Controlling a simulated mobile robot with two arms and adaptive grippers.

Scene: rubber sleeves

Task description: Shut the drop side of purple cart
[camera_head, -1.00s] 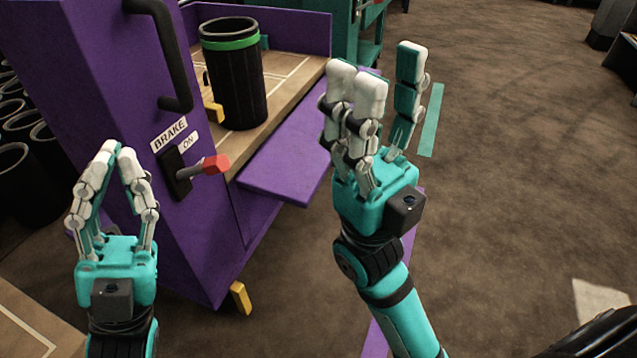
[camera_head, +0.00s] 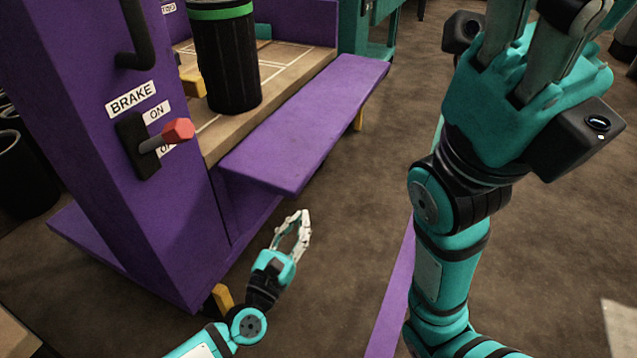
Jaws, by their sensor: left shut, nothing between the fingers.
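The purple cart (camera_head: 165,225) stands at the left. Its drop side (camera_head: 310,120) is a flat purple panel, folded out from the edge of the cart's wooden deck (camera_head: 290,88) and lying nearly level over the floor. My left gripper (camera_head: 303,213) is low, just below the near end of the panel and apart from it. Its fingers are closed together with nothing between them. My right gripper (camera_head: 565,25) is large at the upper right, raised to the right of the panel. Its fingertips are cut off by the top edge.
A ribbed black bin (camera_head: 228,60) with a green band stands on the deck. A brake lever with a red knob (camera_head: 178,130) sticks out of the cart's end. A teal cart (camera_head: 367,30) stands behind. Brown floor is clear beyond the panel.

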